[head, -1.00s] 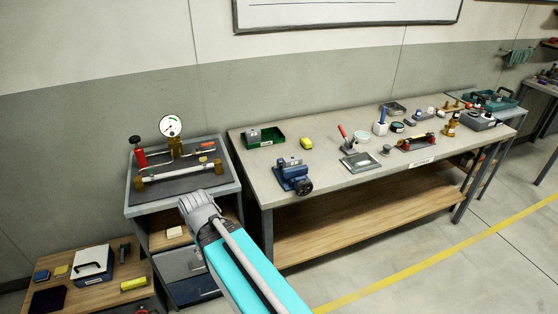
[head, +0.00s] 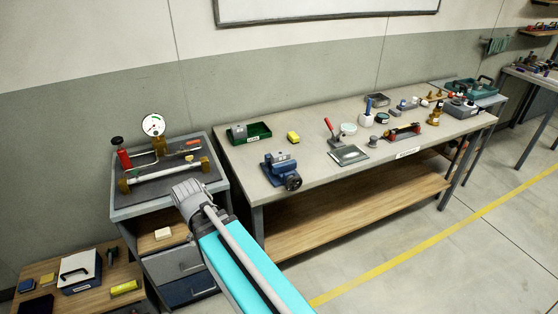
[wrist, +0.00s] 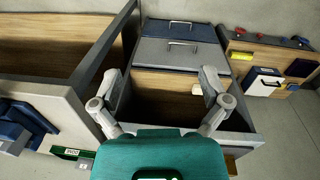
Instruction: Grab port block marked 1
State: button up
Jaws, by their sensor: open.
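I cannot read a 1 on any block from here. A small grey block (head: 239,131) sits at the left end of the green tray (head: 262,137) on the long bench. Another grey block (head: 281,157) sits on top of the blue vise (head: 280,172) near the bench's front left corner. My gripper (head: 191,192) is in front of the gauge cart, left of the vise. In the wrist view my gripper (wrist: 160,80) is open and empty, its fingers wide apart above the cart's shelf and drawers. The vise (wrist: 25,125) and part of the green tray (wrist: 70,153) show at lower left there.
The gauge cart (head: 205,187) carries a pressure gauge (head: 154,125) and piping. A pale block (head: 163,233) lies on its shelf. A yellow block (head: 293,137) and several tools stand on the long bench (head: 232,178). A low wooden table (head: 100,294) is at lower left.

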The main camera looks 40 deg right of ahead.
jog(key=w+d+r+m+h, duration=0.1)
jog(key=w+d+m+h, duration=0.2)
jog(key=w+d+m, duration=0.3)
jog(key=w+d+r+m+h, duration=0.2)
jog(key=w+d+m+h, duration=0.15)
jog(key=d, duration=0.55)
jog(key=m+g+h, duration=0.3)
jog(key=m+h, duration=0.2)
jog(key=m, duration=0.5)
send_near(279, 153)
jog(key=a+r, duration=0.2)
jog(key=shift+w+a+y, duration=0.1)
jog(key=shift+w+y, duration=0.15)
jog(key=shift+f, duration=0.15)
jog(key=b+x, duration=0.3)
jog(key=x, duration=0.4)
jog(key=shift+f, duration=0.2)
jog(key=shift+s+d+f+b, duration=0.15)
jog(key=shift+d+b, duration=0.25)
jog(key=shift+d, duration=0.3)
